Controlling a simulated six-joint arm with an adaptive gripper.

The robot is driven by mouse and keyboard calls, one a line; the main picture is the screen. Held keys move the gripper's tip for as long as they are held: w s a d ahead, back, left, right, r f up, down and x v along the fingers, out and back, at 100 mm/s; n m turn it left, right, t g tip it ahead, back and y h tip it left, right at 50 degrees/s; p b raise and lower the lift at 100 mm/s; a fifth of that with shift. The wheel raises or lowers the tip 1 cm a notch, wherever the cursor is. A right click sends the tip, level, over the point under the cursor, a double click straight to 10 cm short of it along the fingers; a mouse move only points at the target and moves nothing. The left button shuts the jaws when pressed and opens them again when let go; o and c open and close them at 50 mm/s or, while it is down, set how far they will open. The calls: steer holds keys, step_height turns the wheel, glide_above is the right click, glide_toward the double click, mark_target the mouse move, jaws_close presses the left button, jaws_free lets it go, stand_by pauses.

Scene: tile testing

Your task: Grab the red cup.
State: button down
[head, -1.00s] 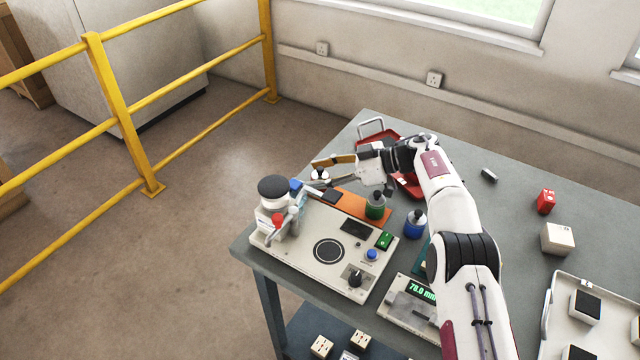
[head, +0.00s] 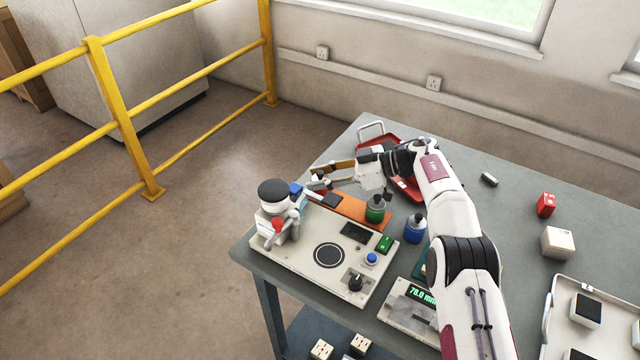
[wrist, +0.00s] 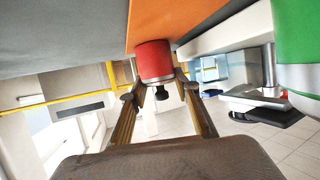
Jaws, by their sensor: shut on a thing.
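The red cup (wrist: 155,58) shows in the wrist view between the two fingers of my gripper (wrist: 161,92). The fingertips touch it on both sides, near a grey band and a dark knob-like part at its lower end. The cup is beside the orange mat (wrist: 165,18); whether it still touches a surface is unclear. In the head view my gripper (head: 318,178) is at the back left of the table, beyond the tester, and the fingers mostly hide the cup.
The tester (head: 318,272) with a black-capped column (head: 274,195) stands close in front. A red tray (head: 408,188) lies behind my arm. The table's left edge is near.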

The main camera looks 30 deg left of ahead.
steer(key=shift+r, duration=5.05)
